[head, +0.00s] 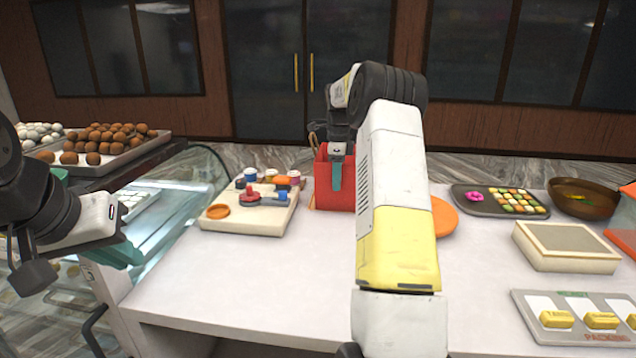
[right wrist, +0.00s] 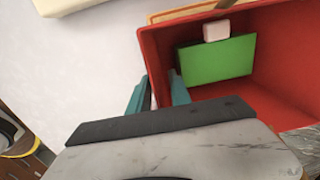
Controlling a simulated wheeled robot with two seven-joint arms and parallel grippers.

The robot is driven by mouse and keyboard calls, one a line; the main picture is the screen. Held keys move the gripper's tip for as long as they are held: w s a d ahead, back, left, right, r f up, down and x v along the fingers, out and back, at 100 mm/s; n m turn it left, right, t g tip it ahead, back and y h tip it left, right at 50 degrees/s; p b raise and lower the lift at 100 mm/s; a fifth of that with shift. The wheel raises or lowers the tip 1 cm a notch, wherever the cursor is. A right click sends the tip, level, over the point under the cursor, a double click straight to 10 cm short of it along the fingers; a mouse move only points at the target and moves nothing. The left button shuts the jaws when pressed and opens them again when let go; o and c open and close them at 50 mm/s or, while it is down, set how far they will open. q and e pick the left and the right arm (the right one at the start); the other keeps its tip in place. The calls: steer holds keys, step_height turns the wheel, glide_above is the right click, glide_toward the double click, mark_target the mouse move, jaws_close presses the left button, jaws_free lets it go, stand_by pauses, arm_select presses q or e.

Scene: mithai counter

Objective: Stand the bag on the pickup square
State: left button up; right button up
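The red bag (head: 322,185) stands upright, open at the top, towards the back of the white counter. In the right wrist view its inside (right wrist: 285,60) shows a green box and a small pale pink block. My right gripper (right wrist: 160,88) has one teal finger outside and one inside the bag's wall, with red wall filling the gap; it looks shut on that wall. An orange-edged square (right wrist: 190,10) shows beside the bag; how far it reaches under the bag is hidden. My left gripper (head: 122,252) is away at the left by the glass case, its finger gap unclear.
A cream board (head: 245,222) with small coloured items lies left of the bag. An orange disc (head: 444,217), a sweets tray (head: 477,208), a brown bowl (head: 583,195), a cream box (head: 565,262) and a packing tray (head: 522,300) are at the right. The front-left counter is clear.

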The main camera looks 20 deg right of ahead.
step_height(320, 180, up, 11)
steer(key=s+a+r+n+t, duration=0.2)
steer(key=s+a+r+n, duration=0.4)
steer(key=s+r, duration=0.1)
steer(key=s+a+r+n+t, duration=0.1)
steer(key=s+a+n, duration=0.2)
steer(key=s, duration=0.2)
steer(key=s+a+r+n, duration=0.1)
steer(key=s+a+n, duration=0.1)
steer(key=s+n, duration=0.25)
steer(key=s+a+f+n+t, duration=0.1)
steer(key=s+a+f+n, duration=0.1)
steer(key=s, duration=0.4)
steer(key=s+a+f+n+t+y, duration=0.1)
steer(key=s+a+f+n, duration=0.2)
steer(key=s, duration=0.4)
steer(key=s+a+f+n+t+y, duration=0.1)
steer(key=s+a+f+n, duration=0.2)
steer(key=s, duration=0.4)
steer(key=shift+s+f+n, duration=0.15)
steer(key=shift+f+n, duration=0.5)
steer(key=shift+n, duration=0.5)
